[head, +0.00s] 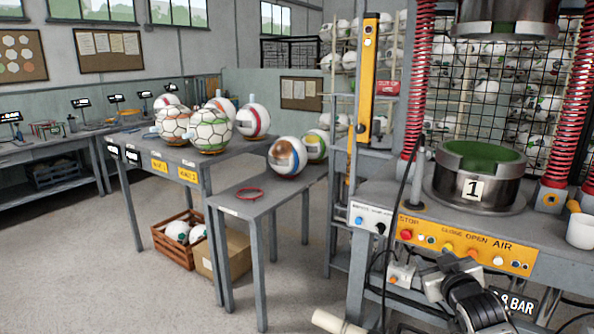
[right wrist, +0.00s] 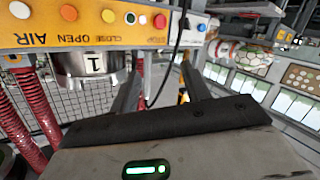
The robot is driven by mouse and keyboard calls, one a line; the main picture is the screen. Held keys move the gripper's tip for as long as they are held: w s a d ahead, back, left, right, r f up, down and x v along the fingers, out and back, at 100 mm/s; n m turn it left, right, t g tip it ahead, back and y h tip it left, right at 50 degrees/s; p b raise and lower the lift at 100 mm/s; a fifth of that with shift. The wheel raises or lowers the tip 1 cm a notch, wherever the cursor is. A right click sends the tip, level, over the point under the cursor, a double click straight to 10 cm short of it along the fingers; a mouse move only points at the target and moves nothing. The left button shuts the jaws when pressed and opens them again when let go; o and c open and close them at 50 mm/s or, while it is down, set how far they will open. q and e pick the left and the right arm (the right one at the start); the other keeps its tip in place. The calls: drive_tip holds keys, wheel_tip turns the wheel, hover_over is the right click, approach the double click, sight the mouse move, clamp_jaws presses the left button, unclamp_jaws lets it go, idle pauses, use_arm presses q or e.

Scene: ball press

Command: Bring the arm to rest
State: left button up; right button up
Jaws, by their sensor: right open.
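My right gripper (head: 447,279) is in front of the press's control panel (head: 465,246), low at the right of the head view. In the right wrist view its two fingers (right wrist: 160,78) stand apart with nothing between them. That view is turned over, with the control panel (right wrist: 85,27) along the top. The press (head: 478,178) carries a steel lower mould marked 1 with a green inside, and no ball shows in it. My left gripper is not in view.
A narrow table (head: 272,196) left of the press holds a red ring (head: 249,194) and two balls at its back. Several balls sit on the table behind. A wooden crate (head: 174,246) and a cardboard box (head: 233,262) stand below. A white cup (head: 580,231) is at the right edge.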

drive_tip(key=s+a+f+g+y, duration=0.1)
drive_tip(key=s+a+f, duration=0.4)
drive_tip(key=s+f, duration=0.2)
drive_tip(key=s+a+f+g+y, duration=0.2)
drive_tip(key=s+a+f, duration=0.2)
drive_tip(key=s+f, duration=0.35)
drive_tip(key=s+a+f+g, duration=0.1)
drive_tip(key=s+a+f, duration=0.1)
drive_tip(key=s, duration=0.8)
drive_tip(key=s+a+f+g+y, duration=0.1)
drive_tip(key=s+a+f, duration=0.2)
drive_tip(key=s, duration=0.7)
drive_tip(key=shift+a+g, duration=0.4)
drive_tip(key=shift+a, duration=0.8)
